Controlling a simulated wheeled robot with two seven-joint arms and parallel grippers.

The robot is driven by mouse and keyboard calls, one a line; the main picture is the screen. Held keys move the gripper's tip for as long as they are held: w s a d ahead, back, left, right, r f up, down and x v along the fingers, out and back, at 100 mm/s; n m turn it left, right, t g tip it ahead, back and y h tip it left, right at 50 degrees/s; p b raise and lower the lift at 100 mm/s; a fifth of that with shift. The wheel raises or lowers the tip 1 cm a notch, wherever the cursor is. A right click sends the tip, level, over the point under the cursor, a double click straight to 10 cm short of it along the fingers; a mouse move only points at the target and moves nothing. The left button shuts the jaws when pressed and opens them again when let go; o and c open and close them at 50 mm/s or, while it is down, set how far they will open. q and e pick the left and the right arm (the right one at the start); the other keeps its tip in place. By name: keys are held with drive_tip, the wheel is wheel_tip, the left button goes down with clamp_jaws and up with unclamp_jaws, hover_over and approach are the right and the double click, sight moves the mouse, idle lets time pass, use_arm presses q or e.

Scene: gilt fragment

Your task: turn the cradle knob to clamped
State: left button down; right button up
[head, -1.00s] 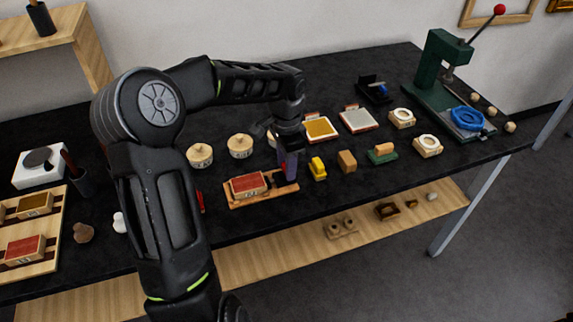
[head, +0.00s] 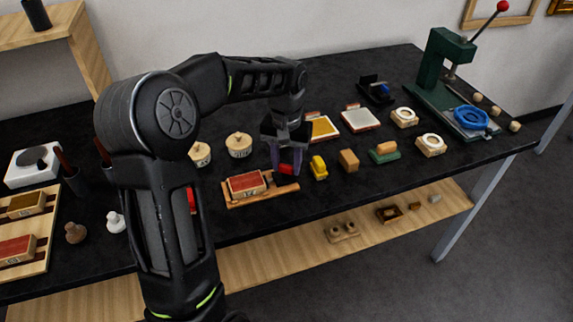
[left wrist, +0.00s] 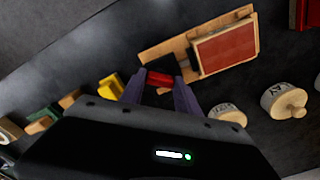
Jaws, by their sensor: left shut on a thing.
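The wooden cradle (head: 262,198) lies on the black table and bears a red-topped block (head: 245,184). Both also show in the left wrist view, the cradle (left wrist: 152,54) and the block (left wrist: 226,49). The red knob (head: 287,169) is at the cradle's right end in the head view. My left gripper (head: 286,171) points down over that end. In the left wrist view the knob (left wrist: 159,79) is between the tips of my left gripper (left wrist: 159,82), which is shut on it. The fingers hide part of it. My right gripper is not in view.
A yellow object (head: 318,168) and a wooden block (head: 348,160) stand just right of the gripper. Lidded round pots (head: 239,146) stand behind the cradle. A green press (head: 447,75) stands at the far right. Bare table lies in front of the cradle.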

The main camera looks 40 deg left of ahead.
sight(287, 166)
use_arm(q)
drive_tip(key=n, duration=0.3)
drive_tip(key=shift+n, duration=0.4)
drive_tip(key=shift+n+b, duration=0.35)
drive_tip(key=shift+n, duration=1.45)
drive_tip(key=c, duration=0.9)
unclamp_jaws()
wheel_tip(287, 166, up, 8)
drive_tip(key=shift+f, duration=0.1)
